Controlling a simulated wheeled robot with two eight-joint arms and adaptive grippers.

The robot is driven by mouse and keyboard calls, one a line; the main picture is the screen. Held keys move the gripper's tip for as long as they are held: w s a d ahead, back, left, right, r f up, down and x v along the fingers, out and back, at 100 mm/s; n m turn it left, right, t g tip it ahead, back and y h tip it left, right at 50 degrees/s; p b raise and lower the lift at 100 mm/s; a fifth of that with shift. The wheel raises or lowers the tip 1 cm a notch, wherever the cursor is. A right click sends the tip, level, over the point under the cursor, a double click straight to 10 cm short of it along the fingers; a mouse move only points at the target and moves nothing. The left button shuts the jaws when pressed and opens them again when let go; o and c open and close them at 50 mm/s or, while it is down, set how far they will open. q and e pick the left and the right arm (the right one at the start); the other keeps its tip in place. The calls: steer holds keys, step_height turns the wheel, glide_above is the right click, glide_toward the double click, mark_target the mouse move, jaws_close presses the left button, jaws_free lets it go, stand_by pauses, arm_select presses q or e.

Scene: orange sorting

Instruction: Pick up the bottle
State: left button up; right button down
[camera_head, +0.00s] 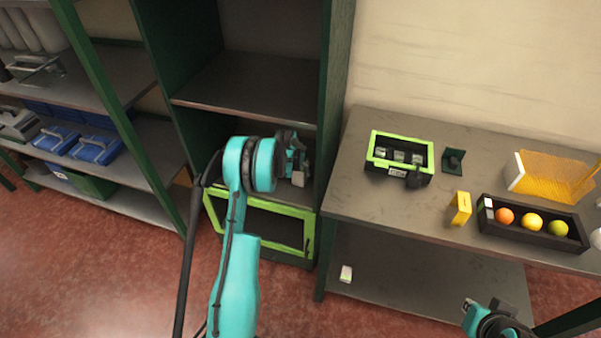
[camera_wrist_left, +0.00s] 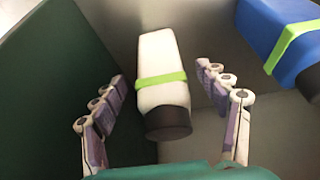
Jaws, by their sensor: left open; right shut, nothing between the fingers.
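A white bottle (camera_wrist_left: 158,52) with a green band and a dark cap lies between the fingers of my left gripper (camera_wrist_left: 160,74) in the left wrist view. Its cap end is nearest the camera. The fingers are open on either side of it, with gaps visible. In the head view my left gripper (camera_head: 297,160) reaches into the green-framed shelf, largely hidden by its own wrist; the bottle cannot be made out clearly there. My right gripper (camera_head: 470,305) is at the lower right of the head view, shut and empty, in front of the table.
A blue item (camera_wrist_left: 275,35) with a green band is right of the bottle. A dark green shelf wall (camera_wrist_left: 50,90) is close on the left. A green-framed bin (camera_head: 262,240) sits below my left wrist. The table (camera_head: 385,215) holds a fruit tray (camera_head: 510,240) and a green-rimmed box (camera_head: 400,137).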

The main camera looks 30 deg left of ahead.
arm_select(q)
steer(key=w, duration=0.1)
steer(key=w+f+b, duration=0.1)
steer(key=w, duration=0.2)
steer(key=shift+w+a+f+b, duration=0.15)
steer(key=shift+a+f+b, duration=0.2)
steer(key=shift+a+f, duration=0.05)
steer(key=shift+w+f, duration=0.2)
steer(key=shift+f, duration=0.25)
steer(key=c, duration=1.5)
steer(key=shift+r, duration=0.1)
